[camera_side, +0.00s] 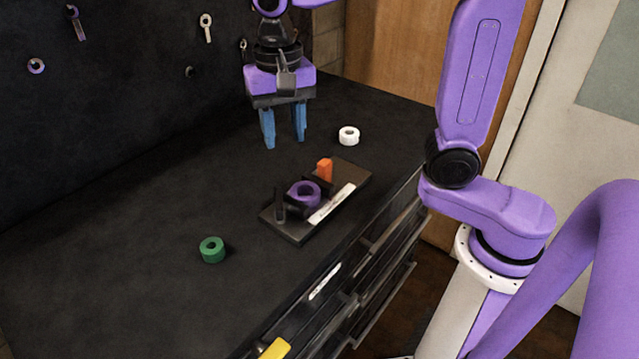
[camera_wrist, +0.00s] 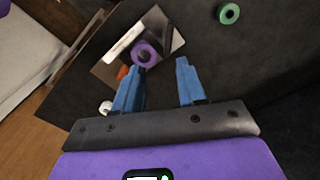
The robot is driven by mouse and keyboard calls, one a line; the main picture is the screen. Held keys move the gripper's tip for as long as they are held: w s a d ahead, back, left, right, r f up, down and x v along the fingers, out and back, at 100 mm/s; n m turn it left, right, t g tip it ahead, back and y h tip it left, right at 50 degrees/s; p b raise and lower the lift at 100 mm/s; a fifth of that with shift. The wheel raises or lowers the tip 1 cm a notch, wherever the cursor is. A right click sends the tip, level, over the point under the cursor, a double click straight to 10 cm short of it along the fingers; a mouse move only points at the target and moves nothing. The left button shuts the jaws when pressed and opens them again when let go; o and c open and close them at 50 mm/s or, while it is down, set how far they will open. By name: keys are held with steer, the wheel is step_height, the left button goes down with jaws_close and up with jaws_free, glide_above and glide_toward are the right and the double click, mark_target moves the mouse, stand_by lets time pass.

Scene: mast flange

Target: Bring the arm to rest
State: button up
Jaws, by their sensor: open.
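My gripper (camera_side: 284,128) has blue fingers and a purple body. It hangs over the back of the dark bench, with its fingers apart and nothing between them. In the wrist view my gripper (camera_wrist: 158,82) also shows its two fingers spread. A purple ring (camera_side: 303,194) sits on a dark base plate (camera_side: 296,232) in front of and below my gripper. An orange block (camera_side: 324,169) and a dark upright post (camera_side: 279,204) stand on the same plate. A white strip (camera_side: 332,203) lies along its front.
A white ring (camera_side: 349,135) lies on the bench right of my gripper. A green ring (camera_side: 212,250) lies at the front left. Tools hang on the dark back panel (camera_side: 130,90). Drawers (camera_side: 370,265) line the bench front. The left of the bench top is clear.

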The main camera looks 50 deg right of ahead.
steer(key=s+d+f+n, duration=0.3)
steer(key=s+d+n, duration=0.1)
steer(key=s+n, duration=0.5)
steer(key=s+d+f+n, duration=0.4)
steer(key=s+d+n, duration=0.1)
steer(key=s+n, duration=0.4)
steer(key=shift+s+f, duration=0.3)
steer(key=shift+s, duration=0.8)
steer(key=shift+d, duration=0.1)
